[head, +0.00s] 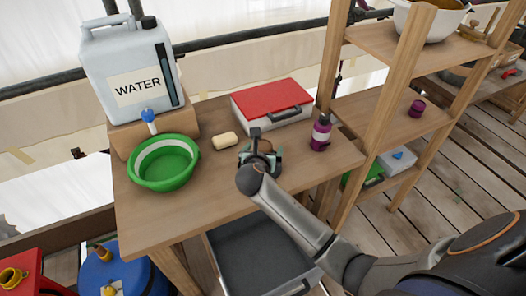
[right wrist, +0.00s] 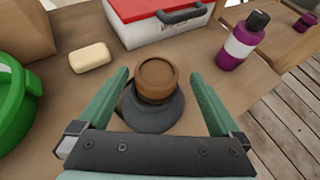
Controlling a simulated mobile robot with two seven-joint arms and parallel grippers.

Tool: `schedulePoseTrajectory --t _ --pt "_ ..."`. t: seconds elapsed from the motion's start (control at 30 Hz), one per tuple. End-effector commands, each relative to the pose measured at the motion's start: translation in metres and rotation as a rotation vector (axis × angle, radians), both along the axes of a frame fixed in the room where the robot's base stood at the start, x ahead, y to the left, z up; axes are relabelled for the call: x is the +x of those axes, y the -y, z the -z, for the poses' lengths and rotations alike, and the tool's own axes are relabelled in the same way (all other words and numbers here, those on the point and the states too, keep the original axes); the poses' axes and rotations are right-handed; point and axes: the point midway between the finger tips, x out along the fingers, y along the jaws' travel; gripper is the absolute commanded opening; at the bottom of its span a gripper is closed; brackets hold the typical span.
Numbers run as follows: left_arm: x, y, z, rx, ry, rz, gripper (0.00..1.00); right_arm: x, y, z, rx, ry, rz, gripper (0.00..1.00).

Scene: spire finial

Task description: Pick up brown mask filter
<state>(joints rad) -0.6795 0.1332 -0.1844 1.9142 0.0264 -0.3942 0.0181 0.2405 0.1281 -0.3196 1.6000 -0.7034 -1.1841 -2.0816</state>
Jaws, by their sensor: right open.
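The brown mask filter (right wrist: 156,80) is a short round brown piece with a dark grey flared part (right wrist: 152,110) under it, on the wooden table. In the right wrist view it sits between the two green fingers of my right gripper (right wrist: 160,88), which are open and apart from it on both sides. In the head view my right gripper (head: 261,158) is over the table's middle and mostly hides the filter, with only a bit of brown showing. My left gripper is not in view.
On the table (head: 225,185) are a yellowish soap bar (head: 225,141), a green basin (head: 163,163), a purple bottle (head: 321,133) and a red-lidded case (head: 272,104). A water jug (head: 127,75) stands on a wooden block. A wooden shelf (head: 385,45) rises at the right.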

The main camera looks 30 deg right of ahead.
Motion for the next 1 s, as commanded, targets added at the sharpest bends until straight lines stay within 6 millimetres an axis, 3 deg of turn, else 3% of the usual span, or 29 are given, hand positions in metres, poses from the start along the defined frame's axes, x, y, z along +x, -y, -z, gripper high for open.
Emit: schedulePoseTrajectory --t 0.5,0.83,1.0 --pt "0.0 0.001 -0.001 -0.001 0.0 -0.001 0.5 0.037 0.024 0.022 0.0 0.0 0.001 1.0" --pt "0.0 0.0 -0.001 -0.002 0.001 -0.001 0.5 0.041 0.026 0.024 0.002 0.001 0.0 1.0" --pt "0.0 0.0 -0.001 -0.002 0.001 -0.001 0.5 0.04 0.026 0.024 0.001 0.001 0.001 0.81"
